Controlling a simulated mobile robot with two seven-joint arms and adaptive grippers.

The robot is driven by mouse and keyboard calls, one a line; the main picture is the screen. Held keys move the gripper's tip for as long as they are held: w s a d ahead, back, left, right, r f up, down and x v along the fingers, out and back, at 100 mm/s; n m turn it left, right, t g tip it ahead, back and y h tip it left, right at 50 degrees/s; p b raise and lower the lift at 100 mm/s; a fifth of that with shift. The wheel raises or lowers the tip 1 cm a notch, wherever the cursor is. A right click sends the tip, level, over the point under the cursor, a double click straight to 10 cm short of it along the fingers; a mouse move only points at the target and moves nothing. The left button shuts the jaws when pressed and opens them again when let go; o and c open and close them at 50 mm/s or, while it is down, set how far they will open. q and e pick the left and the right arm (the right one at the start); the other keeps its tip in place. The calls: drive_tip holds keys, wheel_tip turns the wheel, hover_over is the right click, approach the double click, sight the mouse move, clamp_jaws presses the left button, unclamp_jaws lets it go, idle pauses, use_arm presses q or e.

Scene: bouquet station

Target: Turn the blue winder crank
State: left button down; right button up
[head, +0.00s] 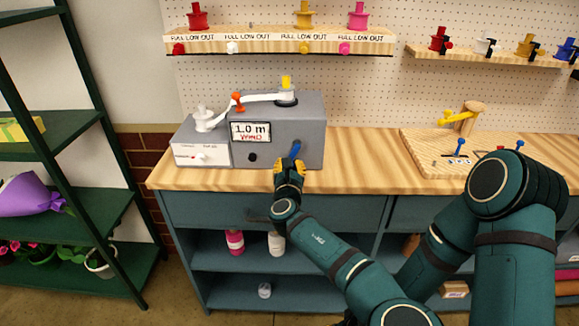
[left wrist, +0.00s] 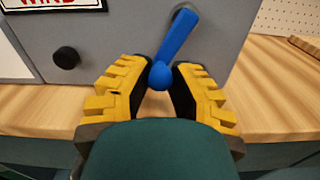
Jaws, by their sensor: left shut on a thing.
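The blue winder crank (head: 296,148) is on the front of a grey winder box (head: 310,111), to the right of its sign reading "1.0 m WIND". In the left wrist view the crank (left wrist: 178,42) slants from its hub at upper right down to a rounded blue knob at lower left. My left gripper (head: 290,164) is in front of the box with its yellow fingers on either side of the knob. In the left wrist view the gripper (left wrist: 160,88) is shut on the knob end. My right gripper does not show.
A black knob (head: 252,157) is left of the crank on the box front. Clear worktop lies between.

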use_arm(q)
drive_tip(key=c, duration=0.8)
unclamp_jaws()
drive_tip(key=shift+d+r, duration=0.15)
drive_tip(key=shift+r, duration=0.05)
drive_tip(key=shift+f, duration=0.1)
